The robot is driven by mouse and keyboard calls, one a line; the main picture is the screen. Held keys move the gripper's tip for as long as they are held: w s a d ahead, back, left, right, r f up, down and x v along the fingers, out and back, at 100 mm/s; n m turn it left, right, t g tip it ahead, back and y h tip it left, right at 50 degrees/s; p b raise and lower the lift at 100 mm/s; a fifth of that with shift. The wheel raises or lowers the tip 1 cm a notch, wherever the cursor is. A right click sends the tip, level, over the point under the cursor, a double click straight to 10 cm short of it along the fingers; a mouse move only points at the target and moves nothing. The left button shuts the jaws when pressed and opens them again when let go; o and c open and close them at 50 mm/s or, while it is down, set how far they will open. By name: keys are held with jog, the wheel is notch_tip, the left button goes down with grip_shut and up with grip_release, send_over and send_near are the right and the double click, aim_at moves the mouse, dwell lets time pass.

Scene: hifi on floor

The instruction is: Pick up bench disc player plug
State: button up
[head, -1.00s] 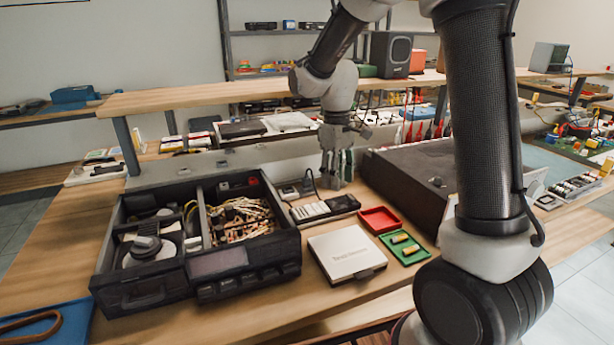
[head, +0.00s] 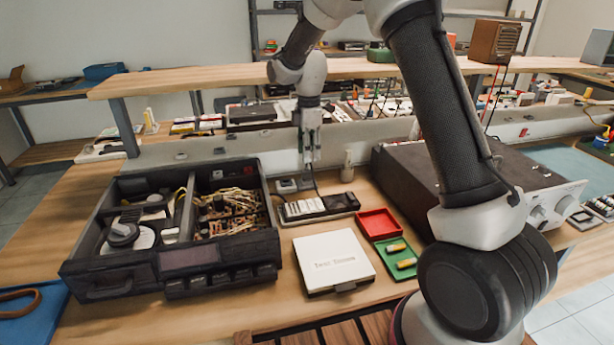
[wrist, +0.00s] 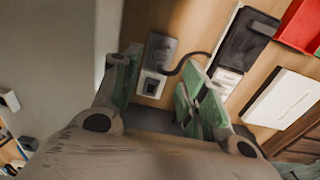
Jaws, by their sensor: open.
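The plug (wrist: 162,48) is a dark grey block with a black cable curving off to the right in the wrist view. It lies beside a small white socket-like block (wrist: 152,84) on the wooden bench. In the head view the plug (head: 305,184) is small, just below my gripper (head: 308,160). In the wrist view my gripper (wrist: 162,68) has its green-padded fingers apart, with the plug and white block showing in the gap beyond them. Nothing is held. The head view does not show the exact height above the plug.
An open disc player (head: 125,285) stands left. A white box (head: 330,258), red tray (head: 377,223), green tray (head: 408,272) and large dark amplifier (head: 400,165) are to the right. A raised shelf (head: 200,82) runs behind.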

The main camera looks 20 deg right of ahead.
aim_at(308, 170)
jog(key=f, duration=0.8)
jog(key=shift+a, duration=0.2)
jog(key=shift+r, duration=0.1)
jog(key=shift+c, duration=0.4)
grip_shut()
